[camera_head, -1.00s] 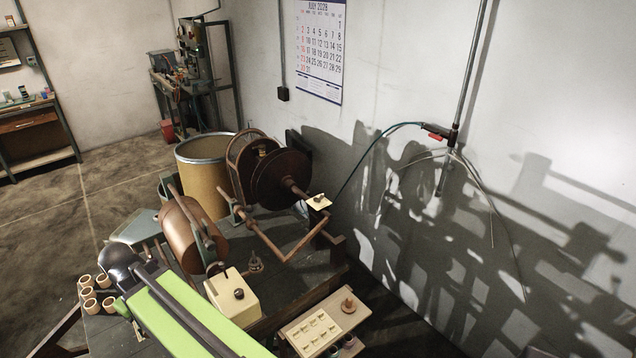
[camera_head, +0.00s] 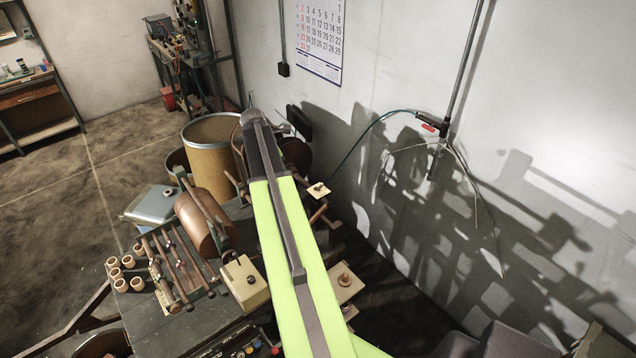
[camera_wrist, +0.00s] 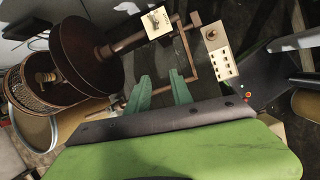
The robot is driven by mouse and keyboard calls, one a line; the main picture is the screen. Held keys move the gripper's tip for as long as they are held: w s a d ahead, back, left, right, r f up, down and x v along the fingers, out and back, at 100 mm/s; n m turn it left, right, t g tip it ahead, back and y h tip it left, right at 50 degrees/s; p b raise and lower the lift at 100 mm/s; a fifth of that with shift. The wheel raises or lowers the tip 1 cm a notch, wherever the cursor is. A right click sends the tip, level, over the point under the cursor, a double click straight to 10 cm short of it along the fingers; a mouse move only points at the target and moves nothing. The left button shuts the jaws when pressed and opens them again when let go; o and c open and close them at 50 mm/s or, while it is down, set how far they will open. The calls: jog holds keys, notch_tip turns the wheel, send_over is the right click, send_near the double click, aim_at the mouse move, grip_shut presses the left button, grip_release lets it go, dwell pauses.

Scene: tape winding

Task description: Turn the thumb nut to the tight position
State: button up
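A small cream plate (camera_head: 319,190) with a dark knob on it stands right of my arm in the head view. It also shows at the top of the wrist view (camera_wrist: 157,23), beside the spindle of the dark round reel (camera_wrist: 85,52). The knob may be the thumb nut; its setting is too small to read. My gripper (camera_wrist: 160,90) has two green fingers spread apart with nothing between them. It is apart from the plate, which lies beyond the fingertips. In the head view my lime-green arm hides most of the reel, and the fingers cannot be made out.
A cream box (camera_head: 245,283) with a dark knob sits left of my arm. A cream tray (camera_wrist: 220,62) with a round peg lies right of the plate. A copper-brown drum (camera_head: 205,222), a tan barrel (camera_head: 212,160) and several wooden rings crowd the left. The wall closes off the right.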

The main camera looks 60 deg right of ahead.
jog(key=s+d+n, duration=0.2)
jog(key=s+d, duration=0.2)
jog(key=d, duration=0.3)
jog(key=b, duration=1.6)
send_near(319, 188)
jog(key=shift+g+h, duration=0.3)
jog(key=x, duration=0.7)
jog(key=shift+w+a+f, duration=0.1)
jog(key=shift+w+f, duration=0.15)
jog(key=shift+w, duration=0.05)
jog(key=shift+r, duration=0.1)
grip_shut()
jog(key=shift+s, duration=0.15)
